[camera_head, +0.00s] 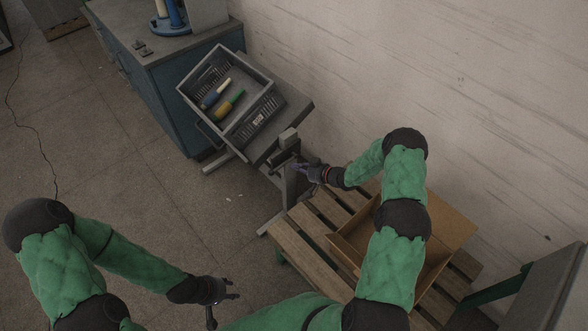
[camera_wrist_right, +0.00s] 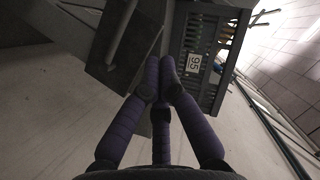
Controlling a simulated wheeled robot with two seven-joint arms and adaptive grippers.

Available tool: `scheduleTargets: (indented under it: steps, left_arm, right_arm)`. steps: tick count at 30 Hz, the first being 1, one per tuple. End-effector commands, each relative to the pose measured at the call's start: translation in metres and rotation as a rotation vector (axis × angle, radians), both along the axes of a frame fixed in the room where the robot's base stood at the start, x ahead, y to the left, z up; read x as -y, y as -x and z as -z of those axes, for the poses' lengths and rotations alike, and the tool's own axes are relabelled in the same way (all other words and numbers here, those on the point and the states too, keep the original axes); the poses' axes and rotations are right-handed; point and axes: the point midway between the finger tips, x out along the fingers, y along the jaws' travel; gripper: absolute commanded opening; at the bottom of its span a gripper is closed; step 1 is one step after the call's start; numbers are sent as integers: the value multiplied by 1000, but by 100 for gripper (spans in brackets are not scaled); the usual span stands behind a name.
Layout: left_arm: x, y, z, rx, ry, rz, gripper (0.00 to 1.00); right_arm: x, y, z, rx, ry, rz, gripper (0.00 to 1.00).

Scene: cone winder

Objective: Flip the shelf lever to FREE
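The tilted grey shelf (camera_head: 292,103) stands on a post at the centre of the head view and holds a grey crate. A small light grey block (camera_head: 288,138) sits at its lower edge, with dark parts beneath. I cannot make out the lever or its marking for certain; a dark bar (camera_wrist_right: 122,32) in the right wrist view may be it. My right gripper (camera_head: 302,168) is just below that edge, beside the post. Its fingers (camera_wrist_right: 162,72) are drawn together with nothing visible between them. My left gripper (camera_head: 228,298) is open and empty, low over the floor.
The grey crate (camera_head: 186,95) holds a blue and a green-yellow item; its label shows in the right wrist view (camera_wrist_right: 193,63). A blue cabinet (camera_head: 172,95) stands behind left. A wooden pallet (camera_head: 300,250) with a cardboard box (camera_head: 452,222) lies right. Floor at left is clear.

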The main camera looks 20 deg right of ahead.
Motion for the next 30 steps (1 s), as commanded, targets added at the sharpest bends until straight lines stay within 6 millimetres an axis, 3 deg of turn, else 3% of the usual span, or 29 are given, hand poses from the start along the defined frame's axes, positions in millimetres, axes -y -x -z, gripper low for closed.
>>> scheduleTargets:
  steps: [13,21,30]
  left_arm:
    - [0,0,23,0,0,0,40]
    - [0,0,30,0,0,0,40]
    - [0,0,31,0,0,0,40]
  right_arm:
    - [-44,-63,36,0,0,-2,0]
    - [-60,-65,61,0,0,0,0]
    - [-63,-65,64,0,-1,1,0]
